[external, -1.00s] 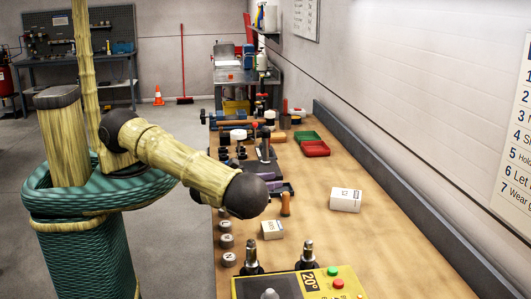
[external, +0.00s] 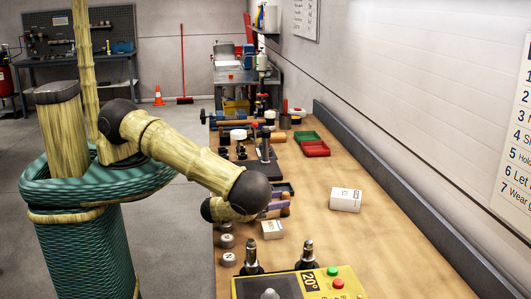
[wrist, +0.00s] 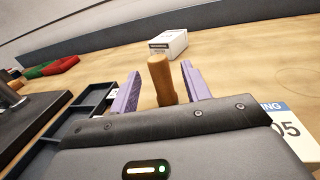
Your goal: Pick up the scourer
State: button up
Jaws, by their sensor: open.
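No thing in view is plainly recognisable as a scourer. A brown, roughly cylindrical thing (wrist: 160,82) stands upright on the bench between my gripper's fingers in the wrist view; I cannot tell whether it is the scourer. In the external view it is mostly hidden by my gripper, with a brown part (external: 286,211) showing. My gripper (wrist: 160,74) is open, with one purple finger on each side of the brown thing. A gap shows on both sides, wider on the left. My gripper (external: 276,205) reaches low over the bench in the external view.
A white box (external: 345,199) lies farther right on the bench (external: 385,240). A black tray (wrist: 92,112) is left in the wrist view. A yellow control box (external: 342,291) stands in front. The bench's right side is largely clear.

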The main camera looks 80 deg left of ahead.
aim_at(289, 209)
jog(key=w+p, duration=0.1)
jog(key=w, duration=0.1)
jog(key=w+p, duration=0.1)
jog(key=w, duration=0.1)
jog(key=shift+a+r, duration=0.2)
jog(key=shift+a, duration=0.2)
jog(key=shift+w+f, duration=0.15)
jog(key=shift+w, duration=0.25)
grip_shut()
notch_tip(289, 209, up, 10)
jog(key=b, duration=0.3)
dwell(0.5)
